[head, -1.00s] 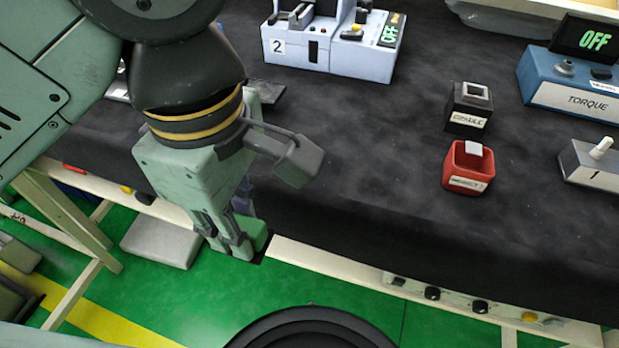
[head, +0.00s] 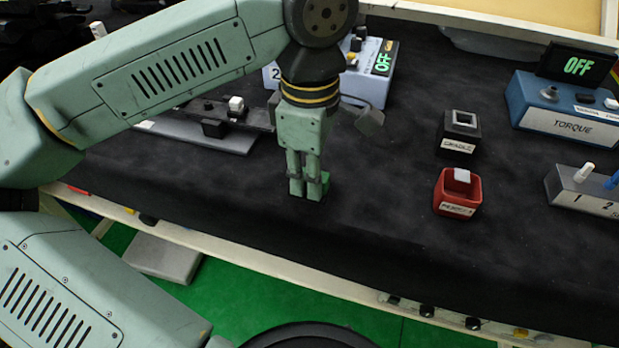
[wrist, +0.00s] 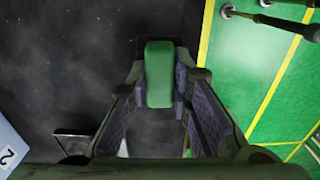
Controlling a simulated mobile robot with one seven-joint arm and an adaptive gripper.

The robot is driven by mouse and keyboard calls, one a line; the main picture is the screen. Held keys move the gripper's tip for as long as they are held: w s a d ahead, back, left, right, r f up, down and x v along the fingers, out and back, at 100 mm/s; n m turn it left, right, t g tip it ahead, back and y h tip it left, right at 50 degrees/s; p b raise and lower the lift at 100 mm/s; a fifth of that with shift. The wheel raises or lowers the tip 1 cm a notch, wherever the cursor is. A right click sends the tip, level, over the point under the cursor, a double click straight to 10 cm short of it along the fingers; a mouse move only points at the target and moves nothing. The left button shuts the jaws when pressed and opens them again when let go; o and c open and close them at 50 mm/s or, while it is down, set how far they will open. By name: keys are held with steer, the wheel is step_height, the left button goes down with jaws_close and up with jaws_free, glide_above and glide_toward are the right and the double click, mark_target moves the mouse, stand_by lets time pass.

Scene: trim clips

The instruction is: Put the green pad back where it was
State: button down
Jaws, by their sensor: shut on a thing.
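My gripper (head: 308,190) points down over the front part of the black-covered table, left of the red bin. It is shut on the green pad (head: 324,182), which mostly hides behind the fingers in the head view. In the wrist view the green pad (wrist: 159,75) sits between the fingertips (wrist: 160,88), with dark cloth around it. I cannot tell whether the pad touches the table.
A red bin (head: 457,193) holding a white piece and a black cradle block (head: 460,131) stand to the right. A blue torque box (head: 565,105), a switch box (head: 582,192) and a grey fixture (head: 205,132) stand around. Dark cloth (head: 380,210) between gripper and bin is clear.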

steer(key=shift+f, duration=1.4)
steer(key=c, duration=1.5)
jaws_free()
steer(key=shift+o, duration=0.2)
steer(key=shift+r, duration=0.1)
steer(key=shift+r+p, duration=0.25)
steer(key=shift+p, duration=0.15)
steer(key=shift+r+b, duration=0.3)
steer(key=shift+r, duration=0.05)
step_height(320, 180, up, 11)
steer(key=shift+r+b, duration=0.1)
steer(key=shift+b, duration=0.65)
